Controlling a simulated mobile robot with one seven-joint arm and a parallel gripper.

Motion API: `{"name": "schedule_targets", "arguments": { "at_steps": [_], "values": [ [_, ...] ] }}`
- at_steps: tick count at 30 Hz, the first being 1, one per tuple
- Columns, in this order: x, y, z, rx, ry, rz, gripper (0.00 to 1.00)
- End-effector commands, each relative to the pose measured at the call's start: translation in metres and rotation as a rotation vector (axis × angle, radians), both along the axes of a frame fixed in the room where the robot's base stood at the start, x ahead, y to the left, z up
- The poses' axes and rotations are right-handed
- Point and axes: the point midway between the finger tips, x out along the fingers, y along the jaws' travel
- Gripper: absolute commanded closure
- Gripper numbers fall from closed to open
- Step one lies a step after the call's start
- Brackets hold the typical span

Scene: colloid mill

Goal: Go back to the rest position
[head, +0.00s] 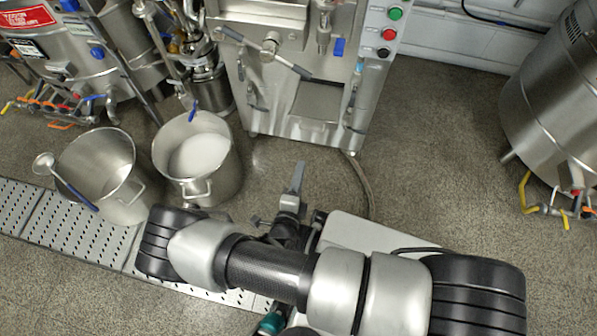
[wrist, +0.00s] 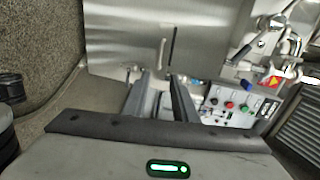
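My gripper (head: 297,180) points up the picture in the head view, over bare floor in front of the colloid mill (head: 320,102). It shows nearly edge-on there. In the wrist view its two dark fingers (wrist: 161,75) stand apart with a gap between them. I see nothing held. My arm reaches across the lower part of the head view, bent, with the wrist near the centre. The mill's steel body and its button panel (wrist: 232,105) show beyond the fingers in the wrist view.
Two steel pots stand left: an empty-looking one (head: 88,150) with a ladle (head: 70,185) on its rim, and one with white contents (head: 222,172). A perforated drain grate (head: 60,222) runs below them. A steel tank (head: 560,100) stands right. Floor between mill and tank is clear.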

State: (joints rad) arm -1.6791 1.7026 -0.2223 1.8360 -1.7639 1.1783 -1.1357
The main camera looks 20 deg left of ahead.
Motion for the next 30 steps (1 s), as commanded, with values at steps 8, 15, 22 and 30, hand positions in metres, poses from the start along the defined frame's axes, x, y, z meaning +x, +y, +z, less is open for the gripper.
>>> {"name": "schedule_targets", "arguments": {
  "at_steps": [8,15,22,30],
  "values": [
    [0.0,0.0,0.0,0.0,0.0,0.0,0.74],
    [0.0,0.0,0.0,0.001,0.0,-0.001,0.74],
    [0.023,-0.006,0.044,0.186,0.004,-0.212,0.74],
    [0.075,-0.074,0.17,0.785,-0.06,-0.885,0.74]
  ]
}}
